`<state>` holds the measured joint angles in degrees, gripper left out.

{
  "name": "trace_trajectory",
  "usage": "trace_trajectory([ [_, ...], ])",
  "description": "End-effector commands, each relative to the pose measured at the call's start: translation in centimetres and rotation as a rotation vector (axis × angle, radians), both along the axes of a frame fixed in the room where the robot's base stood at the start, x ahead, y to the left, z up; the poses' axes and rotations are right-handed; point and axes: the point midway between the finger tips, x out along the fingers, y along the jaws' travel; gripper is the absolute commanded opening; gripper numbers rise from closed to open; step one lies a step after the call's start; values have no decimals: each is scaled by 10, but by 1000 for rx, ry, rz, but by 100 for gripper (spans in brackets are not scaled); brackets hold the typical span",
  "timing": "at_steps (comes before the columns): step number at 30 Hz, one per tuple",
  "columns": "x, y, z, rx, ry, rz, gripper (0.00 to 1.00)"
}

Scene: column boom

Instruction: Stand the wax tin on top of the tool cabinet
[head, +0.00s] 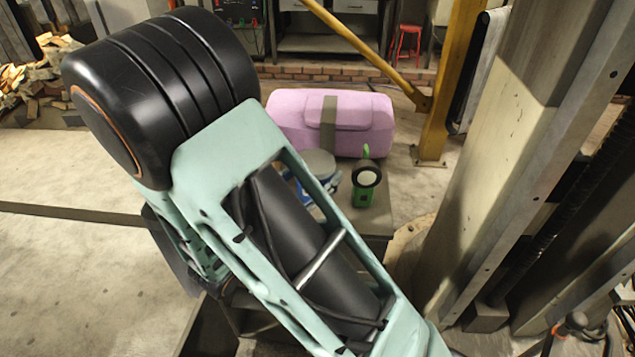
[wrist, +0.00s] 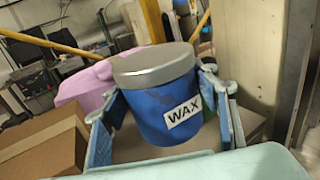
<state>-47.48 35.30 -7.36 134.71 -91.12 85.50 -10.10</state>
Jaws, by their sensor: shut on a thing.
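The wax tin (wrist: 160,100) is a blue can with a grey lid and a white WAX label. In the wrist view it stands nearly upright, slightly tilted in the picture, between the fingers of my gripper (wrist: 163,108), which is shut on it. In the head view the tin's grey lid (head: 319,163) shows past my arm, which hides much of the tin. A grey-brown flat top (head: 378,217), apparently the tool cabinet, lies beside and below the tin. I cannot tell whether the tin's base touches it.
A green lantern (head: 365,184) with a round face stands on the flat top, just right of the tin. A pink case (head: 350,120) lies behind. A cardboard box (wrist: 45,143) is at the left in the wrist view. A large column (head: 515,130) rises at the right.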

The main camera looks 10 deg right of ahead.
Motion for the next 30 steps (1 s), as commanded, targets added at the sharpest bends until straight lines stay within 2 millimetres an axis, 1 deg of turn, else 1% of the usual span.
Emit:
trace_trajectory([
  [1, 12, -4, -4, -4, -1, -4, 17],
  [3, 26, -6, -12, -4, 0, -3, 17],
  [9, 49, -11, -42, -4, 1, -2, 17],
  [12, 57, -12, -53, -3, -1, -2, 17],
  [19, 67, -14, -64, -2, -2, -1, 17],
  [21, 71, -15, -70, -3, -1, -2, 17],
  [25, 71, -14, -87, -4, -1, 0, 17],
  [30, 70, -14, -98, -2, -2, 0, 17],
])
